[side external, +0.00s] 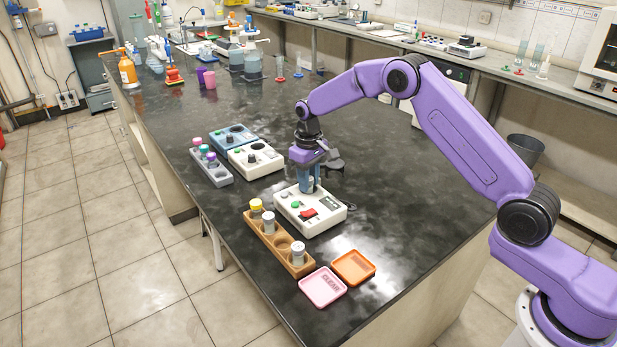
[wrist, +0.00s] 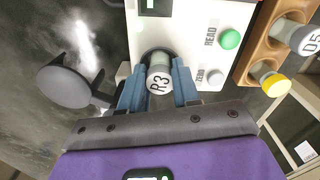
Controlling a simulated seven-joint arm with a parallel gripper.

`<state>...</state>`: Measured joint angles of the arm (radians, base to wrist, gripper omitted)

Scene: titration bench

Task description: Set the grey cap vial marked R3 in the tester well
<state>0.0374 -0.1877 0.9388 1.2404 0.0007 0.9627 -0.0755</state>
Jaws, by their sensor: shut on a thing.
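The grey cap vial marked R3 (wrist: 159,84) is held between the blue fingers of my gripper (wrist: 158,92), its marked cap facing the wrist camera. In the side view my gripper (side external: 310,184) points down at the back part of the white tester (side external: 323,216). The tester also shows in the wrist view (wrist: 190,22), with a green READ button and a ZERO button. The dark rim of the tester well (wrist: 153,54) shows just behind the vial. The vial's lower end is hidden, so I cannot tell whether it is inside the well.
A wooden rack (side external: 269,241) stands left of the tester with a yellow cap vial (side external: 256,207) and grey cap vials (side external: 298,254). A pink tray (side external: 322,288) and an orange tray (side external: 353,268) lie in front. Behind are a grey rack (side external: 212,172) and two devices. The bench right of the tester is clear.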

